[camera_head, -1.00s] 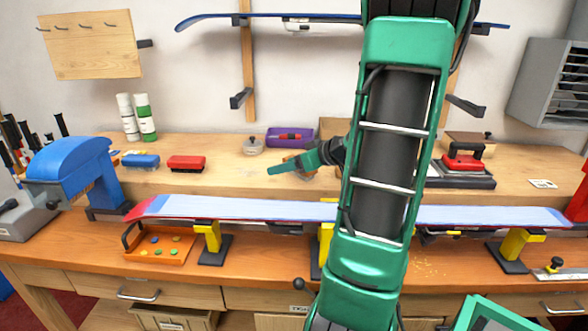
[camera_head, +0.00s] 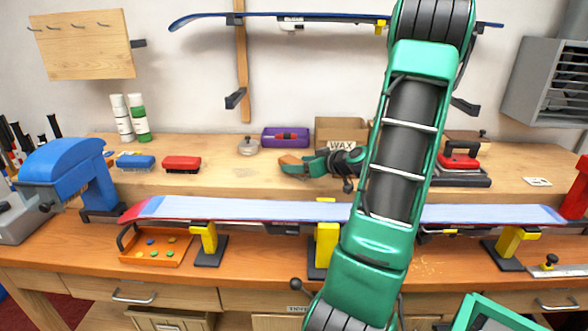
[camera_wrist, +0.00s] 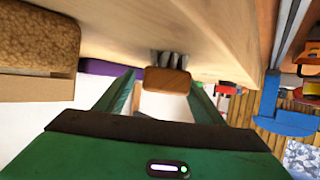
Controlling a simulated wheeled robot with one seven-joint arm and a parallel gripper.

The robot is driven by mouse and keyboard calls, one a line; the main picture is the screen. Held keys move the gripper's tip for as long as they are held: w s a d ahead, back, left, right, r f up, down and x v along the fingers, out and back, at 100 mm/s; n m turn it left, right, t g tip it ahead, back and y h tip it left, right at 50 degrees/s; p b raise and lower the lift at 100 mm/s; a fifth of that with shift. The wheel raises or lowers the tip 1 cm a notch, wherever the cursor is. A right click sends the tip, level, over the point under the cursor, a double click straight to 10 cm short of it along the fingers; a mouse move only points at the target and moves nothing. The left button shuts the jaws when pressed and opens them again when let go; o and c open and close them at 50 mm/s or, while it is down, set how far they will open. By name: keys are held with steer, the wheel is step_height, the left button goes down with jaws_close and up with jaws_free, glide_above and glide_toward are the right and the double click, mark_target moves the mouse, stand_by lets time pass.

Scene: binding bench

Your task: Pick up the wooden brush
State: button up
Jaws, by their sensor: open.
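The wooden brush (camera_head: 290,159) is a small brown block on the raised back shelf of the bench, partly hidden by my gripper in the head view. In the wrist view the brush (camera_wrist: 167,81) shows end-on, with grey bristles against the wooden surface. My gripper (camera_head: 296,167) is low over the shelf and points left at the brush. In the wrist view its two green fingers (camera_wrist: 163,92) are open, and the brush appears in the gap between them. I cannot tell how far the fingertips reach along it.
A purple tray (camera_head: 286,137) lies behind the brush, and a cardboard wax box (camera_head: 341,131) stands to the right. A round tin (camera_head: 248,146) and a red brush (camera_head: 182,163) are to the left. A long ski (camera_head: 250,210) runs across in front, below my arm.

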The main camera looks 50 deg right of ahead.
mark_target(289, 158)
steer(key=x, duration=0.5)
steer(key=shift+a+r, duration=0.2)
steer(key=c, duration=1.3)
steer(key=shift+r, duration=0.7)
step_height(289, 158, up, 3)
steer(key=shift+f, duration=0.15)
steer(key=a+r, duration=0.2)
steer(key=a, duration=0.2)
steer(key=a+r, duration=0.2)
steer(key=a, duration=0.1)
steer(key=a+r, duration=0.3)
steer(key=a, duration=0.1)
steer(key=shift+a, duration=0.35)
